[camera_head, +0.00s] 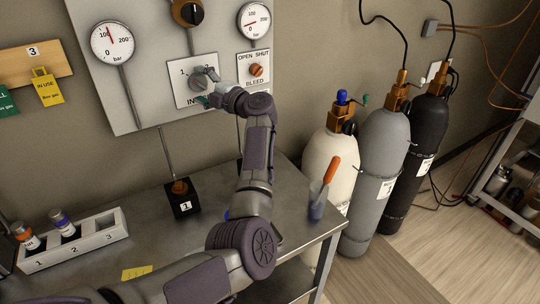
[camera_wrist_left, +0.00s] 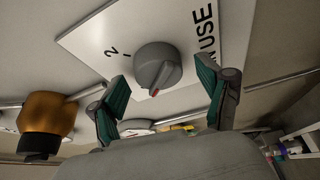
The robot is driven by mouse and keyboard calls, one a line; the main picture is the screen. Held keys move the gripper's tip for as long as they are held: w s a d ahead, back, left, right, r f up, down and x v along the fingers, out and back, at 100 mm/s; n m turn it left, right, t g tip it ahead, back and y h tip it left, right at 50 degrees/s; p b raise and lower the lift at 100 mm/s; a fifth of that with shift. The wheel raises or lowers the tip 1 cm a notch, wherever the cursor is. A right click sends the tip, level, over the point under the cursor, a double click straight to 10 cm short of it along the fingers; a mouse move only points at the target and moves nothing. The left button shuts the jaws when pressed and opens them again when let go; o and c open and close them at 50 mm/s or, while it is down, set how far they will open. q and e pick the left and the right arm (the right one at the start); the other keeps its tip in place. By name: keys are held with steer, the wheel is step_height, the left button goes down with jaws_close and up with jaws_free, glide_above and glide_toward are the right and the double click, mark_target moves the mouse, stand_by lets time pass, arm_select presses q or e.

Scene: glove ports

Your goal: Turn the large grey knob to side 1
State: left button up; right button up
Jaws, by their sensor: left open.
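The large grey knob (camera_head: 197,84) sits on a white plate marked IN USE on the wall panel. The wrist view shows the knob (camera_wrist_left: 157,62) large, with a red mark on its lower edge, on the side away from the printed "2". In the head view a "1" is printed left of the knob. My left gripper (camera_wrist_left: 163,76) is open, its green-padded fingers spread on either side of the knob. In the head view my left gripper (camera_head: 211,88) partly covers the knob and plate. I cannot tell whether a finger touches the knob. My right gripper is not in view.
An orange-and-black knob (camera_head: 187,12) sits above, and an orange BLEED knob (camera_head: 256,70) is close to the right. Pressure gauges (camera_head: 112,43) flank the panel. The bench below holds a numbered rack (camera_head: 75,243), a black box (camera_head: 183,204) and a cup (camera_head: 317,205). Gas cylinders (camera_head: 380,165) stand right.

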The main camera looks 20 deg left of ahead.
arm_select(q)
steer(key=m+t+p, duration=0.2)
steer(key=m+p, duration=0.1)
steer(key=m, duration=0.3)
steer(key=m+t+p, duration=0.3)
steer(key=m+p, duration=0.1)
steer(key=m, duration=0.3)
steer(key=m+t+p, duration=0.3)
steer(key=m, duration=0.4)
steer(key=shift+s+a+r+p, duration=0.15)
steer(key=shift+a+r+p, duration=0.05)
steer(key=shift+p, duration=0.2)
steer(key=shift+s+d+f+m+t+h+b, duration=0.2)
steer(key=shift+s+d+f+m+b, duration=0.1)
steer(key=shift+d+f, duration=0.15)
steer(key=shift+s+d+f+m+t+h+b, duration=0.1)
steer(key=shift+s+d+f+m+t+b, duration=0.15)
steer(key=shift+f, duration=0.3)
steer(key=s+d+f+m+t+h+b, duration=0.1)
steer(key=s+d+f+m+h, duration=0.3)
steer(key=d+h, duration=0.3)
steer(key=s+d+f+m+t+h+b, duration=0.1)
steer(key=s+d+f+m+h, duration=0.3)
steer(key=d+h, duration=0.3)
steer(key=s+d+f+m+t+h+b, duration=0.1)
steer(key=s+d+f+m+h, duration=0.3)
steer(key=d, duration=0.8)
steer(key=shift+d+m+t+h+b, duration=0.4)
steer(key=shift+m+t+h, duration=0.15)
steer(key=shift+m+h, duration=1.05)
